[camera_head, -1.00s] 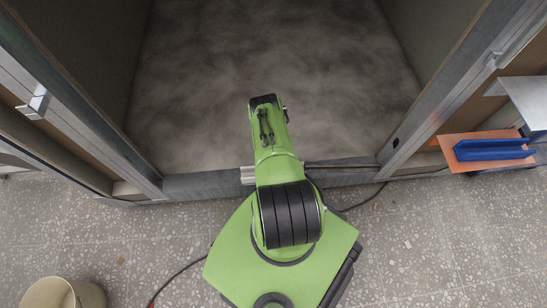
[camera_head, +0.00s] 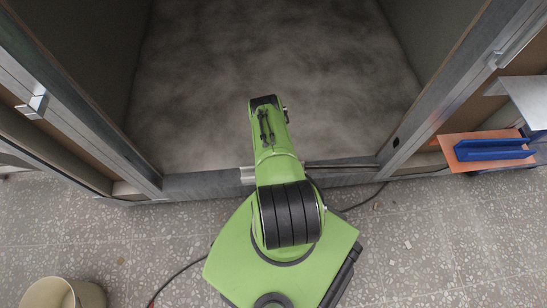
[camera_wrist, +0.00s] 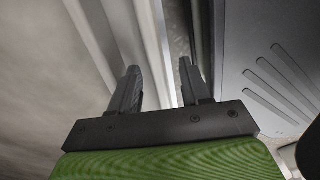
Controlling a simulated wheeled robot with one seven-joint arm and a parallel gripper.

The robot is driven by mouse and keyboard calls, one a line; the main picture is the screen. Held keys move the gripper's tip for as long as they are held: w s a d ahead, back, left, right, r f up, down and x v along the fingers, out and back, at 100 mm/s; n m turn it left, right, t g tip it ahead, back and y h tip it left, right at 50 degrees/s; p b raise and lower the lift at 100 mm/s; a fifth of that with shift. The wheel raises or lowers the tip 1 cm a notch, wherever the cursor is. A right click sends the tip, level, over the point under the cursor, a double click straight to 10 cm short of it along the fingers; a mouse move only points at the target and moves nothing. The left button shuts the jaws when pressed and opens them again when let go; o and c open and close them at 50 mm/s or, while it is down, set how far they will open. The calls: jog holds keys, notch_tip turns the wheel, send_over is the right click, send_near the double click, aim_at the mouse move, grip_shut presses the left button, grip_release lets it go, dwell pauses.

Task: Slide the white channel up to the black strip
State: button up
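A short pale metal-looking piece (camera_head: 248,175), which looks like the white channel, shows on the sill just left of my arm in the head view. My arm hides the rest of it. A thin dark line (camera_head: 342,165), perhaps the black strip, runs along the sill right of my arm. In the wrist view my gripper (camera_wrist: 159,66) has its two black fingers well apart. A long pale ridge (camera_wrist: 152,40) passes between them. I see no clear finger contact with it. In the head view my arm hides the fingers.
The sill (camera_head: 205,186) crosses the pod opening between two metal-framed side walls. A cream bucket (camera_head: 62,293) stands front left. Dark cables lie on the speckled floor. The pod floor (camera_head: 270,60) is clear.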

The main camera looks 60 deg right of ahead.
notch_tip(320, 180, up, 16)
jog(key=p, duration=0.7)
jog(key=shift+f, duration=0.15)
